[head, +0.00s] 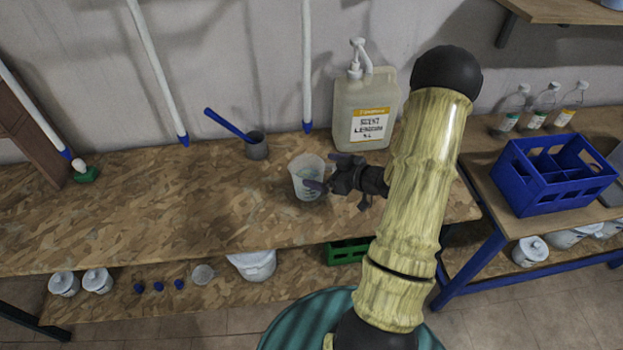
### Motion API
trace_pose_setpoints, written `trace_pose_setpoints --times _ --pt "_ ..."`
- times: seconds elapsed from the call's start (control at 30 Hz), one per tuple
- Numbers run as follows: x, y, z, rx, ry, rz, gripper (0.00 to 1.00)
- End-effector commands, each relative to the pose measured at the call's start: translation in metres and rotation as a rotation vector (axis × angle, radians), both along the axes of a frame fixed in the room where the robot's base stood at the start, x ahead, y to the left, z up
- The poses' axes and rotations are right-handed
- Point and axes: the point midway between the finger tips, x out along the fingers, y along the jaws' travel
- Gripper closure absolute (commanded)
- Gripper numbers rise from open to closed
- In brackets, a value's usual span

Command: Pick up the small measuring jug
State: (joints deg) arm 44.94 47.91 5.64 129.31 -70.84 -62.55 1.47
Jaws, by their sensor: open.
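The small measuring jug (304,180) is a clear, whitish cup standing upright on the chipboard bench, near the middle of the head view. My gripper (326,172) is open and comes in from the right at the jug's right side. One dark finger overlaps the jug's right side in the picture, and the other is near its rim at the back. I cannot tell whether the fingers touch the jug or whether it stands between them. My arm hides part of the bench to the right.
A large jerrycan with a pump (366,110) stands behind my gripper. A grey pot with a blue-handled tool (256,145) stands behind and left of the jug. A blue crate (556,190) and several small bottles are on the right table. The bench's left part is mostly clear.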

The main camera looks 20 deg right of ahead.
Motion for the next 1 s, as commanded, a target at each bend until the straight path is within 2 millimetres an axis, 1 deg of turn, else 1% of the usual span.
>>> trace_pose_setpoints --times 0.17,0.37,0.43,0.53,1.0 --pt "0.003 0.003 -0.001 0.001 0.001 0.003 0.0" --pt "0.023 0.02 -0.01 0.003 0.001 0.005 0.0" --pt "0.031 0.023 -0.015 0.002 -0.001 0.003 0.0" --pt "0.038 0.027 -0.019 0.002 0.0 0.001 0.0" --pt "0.039 0.027 -0.02 0.001 0.0 0.0 0.0"
